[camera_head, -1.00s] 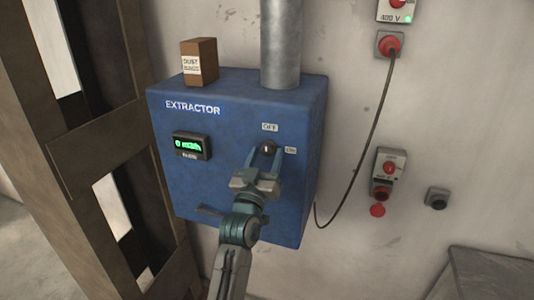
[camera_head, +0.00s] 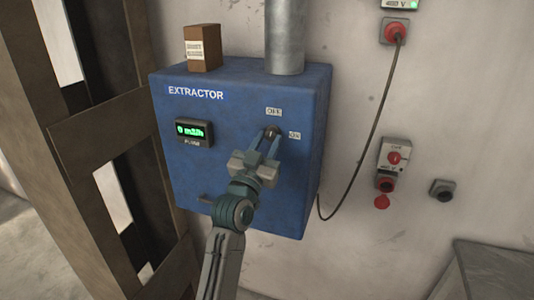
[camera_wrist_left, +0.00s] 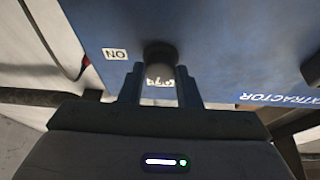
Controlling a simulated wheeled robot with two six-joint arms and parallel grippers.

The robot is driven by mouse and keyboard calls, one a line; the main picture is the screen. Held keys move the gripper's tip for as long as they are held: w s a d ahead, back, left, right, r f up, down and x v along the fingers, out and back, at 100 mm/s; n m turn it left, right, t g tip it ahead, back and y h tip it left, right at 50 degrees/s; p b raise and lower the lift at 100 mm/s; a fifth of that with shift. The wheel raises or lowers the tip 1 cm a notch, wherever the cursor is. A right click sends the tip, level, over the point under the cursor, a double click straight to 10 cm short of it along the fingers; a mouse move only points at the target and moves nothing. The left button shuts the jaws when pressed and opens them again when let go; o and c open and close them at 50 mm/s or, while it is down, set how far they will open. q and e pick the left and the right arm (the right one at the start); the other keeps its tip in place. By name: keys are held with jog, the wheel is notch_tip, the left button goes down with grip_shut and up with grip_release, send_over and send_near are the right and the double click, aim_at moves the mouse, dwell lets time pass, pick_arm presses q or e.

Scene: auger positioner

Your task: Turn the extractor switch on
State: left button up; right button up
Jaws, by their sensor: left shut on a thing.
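The blue extractor box (camera_head: 230,190) hangs on the wall, with its white EXTRACTOR lettering at upper left. Its switch is a small dark round knob (camera_head: 271,131), below the OFF label (camera_head: 274,112) and left of the ON label (camera_head: 295,135). My left gripper (camera_head: 270,136) is shut on the knob, one finger on each side. The left wrist view shows the knob (camera_wrist_left: 160,53) between the fingertips. Which label the switch points to cannot be told. A green-lit display (camera_head: 192,131) on the box seems to read zero. My right gripper is not in view.
A small brown dust box (camera_head: 203,49) and a metal duct (camera_head: 285,38) stand on top of the extractor. A dark cable (camera_head: 372,130) hangs at right from a red plug. Red and grey wall switches (camera_head: 393,158) are farther right. A brown frame (camera_head: 92,125) stands left.

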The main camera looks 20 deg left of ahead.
pick_arm(q)
jog(key=m+h+b, duration=0.1)
jog(key=m+b, duration=0.1)
jog(key=m+h+b, duration=0.1)
jog(key=m+b, duration=0.1)
jog(key=m, duration=0.1)
jog(key=shift+a+f+g+h, duration=0.15)
jog(key=shift+g+h, duration=0.15)
jog(key=shift+g, duration=0.1)
jog(key=m+h+b, duration=0.1)
jog(key=m, duration=0.2)
jog(key=shift+a+g, duration=0.1)
jog(key=shift+g, duration=0.2)
jog(key=m+b, duration=0.1)
jog(key=m+g+h+b, duration=0.1)
jog(key=m, duration=0.1)
jog(key=shift+r, duration=0.3)
jog(key=m, duration=0.1)
jog(key=m+g, duration=0.1)
jog(key=m, duration=0.2)
jog(key=shift+a+r+g+h, duration=0.15)
jog(key=shift+r+g+h, duration=0.15)
jog(key=shift+h, duration=0.1)
jog(key=shift+r+m+g, duration=0.15)
jog(key=shift+m+g, duration=0.15)
jog(key=shift+m, duration=0.65)
jog(key=shift+r+m+g, duration=0.1)
jog(key=shift+m+g, duration=0.2)
jog(key=shift+m, duration=0.65)
jog(key=shift+w, duration=0.1)
